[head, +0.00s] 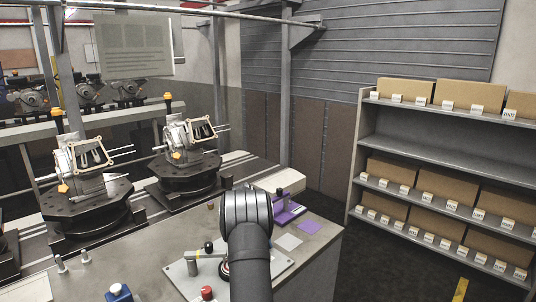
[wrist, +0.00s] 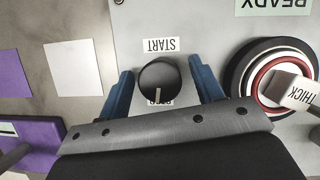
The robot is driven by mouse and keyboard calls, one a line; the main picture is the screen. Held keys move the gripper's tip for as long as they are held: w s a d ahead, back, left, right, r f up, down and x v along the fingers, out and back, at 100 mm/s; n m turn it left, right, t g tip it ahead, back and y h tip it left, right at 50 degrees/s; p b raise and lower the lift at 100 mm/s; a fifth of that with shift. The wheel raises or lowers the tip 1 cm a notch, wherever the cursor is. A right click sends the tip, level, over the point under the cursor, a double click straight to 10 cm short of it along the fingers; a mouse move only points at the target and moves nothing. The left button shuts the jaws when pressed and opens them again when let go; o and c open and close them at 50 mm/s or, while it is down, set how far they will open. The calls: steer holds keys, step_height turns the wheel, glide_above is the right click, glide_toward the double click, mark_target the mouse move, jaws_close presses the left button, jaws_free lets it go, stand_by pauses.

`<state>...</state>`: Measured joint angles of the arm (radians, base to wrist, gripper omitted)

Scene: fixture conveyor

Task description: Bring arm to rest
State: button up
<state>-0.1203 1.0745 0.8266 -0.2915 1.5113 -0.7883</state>
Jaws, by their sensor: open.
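In the wrist view my gripper (wrist: 163,75) is open, its two blue fingers apart on either side of a round black knob (wrist: 158,76). I cannot tell whether the fingers touch the knob. The knob sits on a light grey panel (wrist: 180,25) with an upside-down START label (wrist: 160,45) beside it; another label is partly hidden by the gripper. In the head view my arm hides the gripper and the knob, above the bench's grey panel (head: 180,273).
Stacked rings (wrist: 240,85) with a THICK tag (wrist: 302,92) lie right of the fingers. A purple fixture (head: 283,214) and pale square (head: 289,242) are on the bench. Engine parts (head: 85,157) stand on black turntables behind. A shelf with boxes (head: 400,88) is at right.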

steer(key=shift+n+t+h, duration=0.3)
steer(key=shift+n+t, duration=0.2)
steer(key=shift+n, duration=0.9)
